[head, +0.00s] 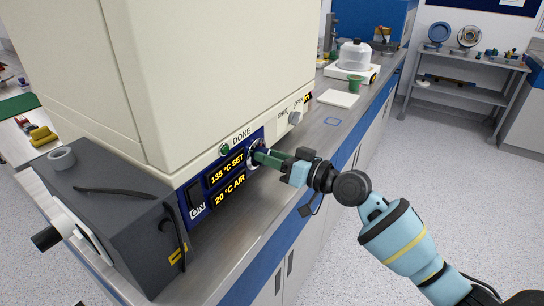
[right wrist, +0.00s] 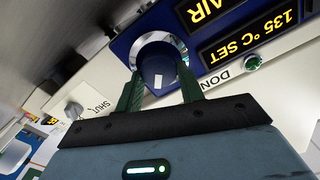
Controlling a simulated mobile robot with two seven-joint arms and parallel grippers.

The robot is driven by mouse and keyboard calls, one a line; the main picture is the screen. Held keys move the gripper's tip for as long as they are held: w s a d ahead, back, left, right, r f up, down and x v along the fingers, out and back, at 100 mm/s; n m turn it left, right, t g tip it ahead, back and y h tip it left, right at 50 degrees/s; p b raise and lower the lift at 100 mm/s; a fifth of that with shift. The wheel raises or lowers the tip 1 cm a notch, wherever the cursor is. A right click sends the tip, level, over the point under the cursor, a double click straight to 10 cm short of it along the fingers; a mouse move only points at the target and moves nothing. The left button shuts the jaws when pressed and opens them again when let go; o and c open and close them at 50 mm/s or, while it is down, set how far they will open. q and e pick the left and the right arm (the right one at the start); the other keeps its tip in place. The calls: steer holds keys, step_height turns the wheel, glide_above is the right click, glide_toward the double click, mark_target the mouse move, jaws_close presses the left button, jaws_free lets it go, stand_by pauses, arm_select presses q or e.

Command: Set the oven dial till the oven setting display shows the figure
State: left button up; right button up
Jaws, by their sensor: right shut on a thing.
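The oven (head: 210,75) is a large cream box with a blue front panel. Its setting display (head: 227,167) reads 135 °C SET in yellow; it also shows, turned over, in the right wrist view (right wrist: 262,34). The air display (head: 229,190) below it reads 20 °C AIR. The oven dial (right wrist: 158,68) is a dark blue knob with a white mark and a pale ring around it. My right gripper (head: 261,156) is shut on the dial, its green fingers (right wrist: 160,76) on either side of the knob. My left gripper is not in view.
A green DONE lamp (head: 225,149) and a SHUT/OPEN knob (head: 295,117) sit near the dial. A dark grey device (head: 110,215) stands left of the panel.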

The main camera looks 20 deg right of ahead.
stand_by(0.3)
steer(key=o, duration=1)
steer(key=shift+s+d, duration=0.1)
steer(key=b+v, duration=0.1)
steer(key=v, duration=0.6)
steer(key=shift+s+d, duration=0.15)
steer(key=shift+s, duration=0.1)
